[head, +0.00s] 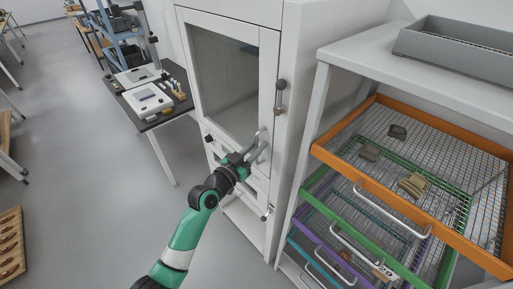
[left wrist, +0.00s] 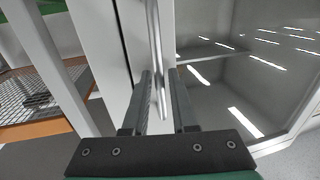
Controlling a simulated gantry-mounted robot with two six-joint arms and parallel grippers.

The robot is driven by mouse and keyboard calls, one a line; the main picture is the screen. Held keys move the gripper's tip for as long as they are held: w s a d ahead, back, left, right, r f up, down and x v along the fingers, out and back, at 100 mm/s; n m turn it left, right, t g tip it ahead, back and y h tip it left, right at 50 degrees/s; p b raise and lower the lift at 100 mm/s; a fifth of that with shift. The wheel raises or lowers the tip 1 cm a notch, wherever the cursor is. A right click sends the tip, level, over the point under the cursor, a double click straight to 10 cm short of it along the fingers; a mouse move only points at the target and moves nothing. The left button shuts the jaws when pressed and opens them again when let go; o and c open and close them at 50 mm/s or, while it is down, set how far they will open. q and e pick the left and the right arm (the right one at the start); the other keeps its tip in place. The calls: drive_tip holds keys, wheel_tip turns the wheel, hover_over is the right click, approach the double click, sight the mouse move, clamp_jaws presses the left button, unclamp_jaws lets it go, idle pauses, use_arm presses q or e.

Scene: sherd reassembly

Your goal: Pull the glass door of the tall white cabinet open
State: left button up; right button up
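The tall white cabinet (head: 293,120) stands in the middle of the head view. Its glass door (head: 222,75) looks shut, with a white frame around a grey pane. A vertical metal bar handle (head: 263,137) is on the door's right side, low down. My left gripper (head: 250,158) is at this handle. In the left wrist view the handle (left wrist: 155,45) runs between my two fingers (left wrist: 162,90). The fingers stand apart, with visible gaps beside the bar. The glass pane (left wrist: 240,75) fills the right of that view. My right gripper is out of view.
A rack (head: 318,95) with coloured mesh drawers stands close on the cabinet's right. Its orange drawer (head: 460,245) holds several sherds. A dark-topped table (head: 150,122) with a white device stands to the left. The floor (head: 85,170) in front left is clear.

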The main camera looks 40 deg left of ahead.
use_arm(q)
clamp_jaws()
idle(1.4)
